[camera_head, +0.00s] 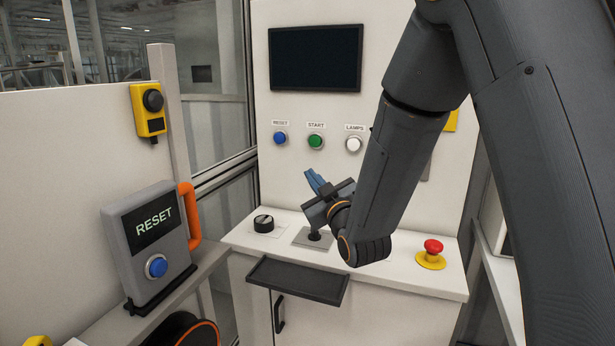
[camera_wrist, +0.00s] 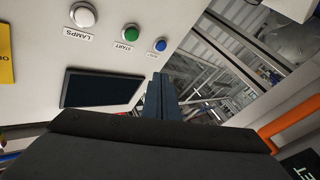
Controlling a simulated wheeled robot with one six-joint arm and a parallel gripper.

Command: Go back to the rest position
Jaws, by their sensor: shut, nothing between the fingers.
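My gripper (camera_head: 316,182) is in front of the control panel, above the desk, with its blue fingers pointing up and to the left in the head view. The fingers are shut with nothing held. In the wrist view the shut fingers (camera_wrist: 163,97) point towards the gap beside the panel. My dark grey arm reaches in from the right and hides part of the panel. The fingertips stand below the green START button (camera_head: 315,142); I cannot tell how far they are from the panel face.
The desk carries a black knob (camera_head: 264,223), a joystick base (camera_head: 314,240) and a red emergency stop (camera_head: 432,249). Blue RESET (camera_head: 280,138) and white LAMPS (camera_head: 353,144) buttons sit under a dark screen (camera_head: 316,57). A grey RESET box (camera_head: 150,244) with an orange handle (camera_head: 190,215) stands left.

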